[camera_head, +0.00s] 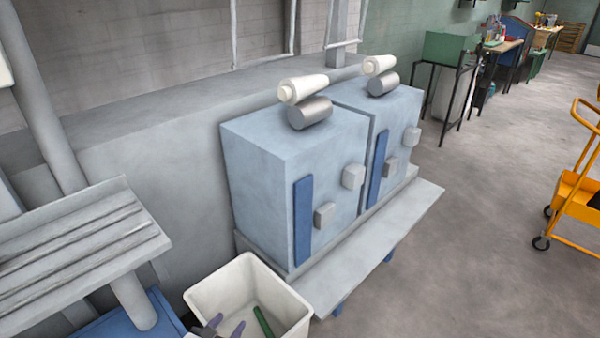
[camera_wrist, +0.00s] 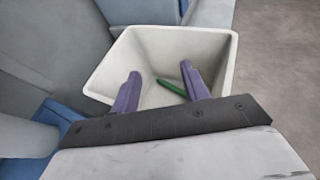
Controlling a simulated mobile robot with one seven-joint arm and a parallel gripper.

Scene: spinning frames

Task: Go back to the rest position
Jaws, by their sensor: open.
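My gripper (camera_wrist: 164,88) shows in the wrist view with its two purple fingers spread apart and nothing between them. It is over a white open bin (camera_wrist: 103,75), with the fingertips in front of the bin's inside. In the head view the fingers (camera_head: 222,326) show at the bottom edge, at the white bin (camera_head: 232,272). A green thing (camera_head: 263,322) lies in the bin, to the right of the fingers; it also shows in the wrist view (camera_wrist: 172,88), partly hidden by the right finger.
Two light-blue machine boxes (camera_head: 262,165) with white spools on top stand behind the bin. A grey ledge (camera_head: 375,243) runs along their front. A slatted grey rack (camera_head: 75,245) is at the left. A yellow cart (camera_head: 570,195) stands at the far right. The floor between is clear.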

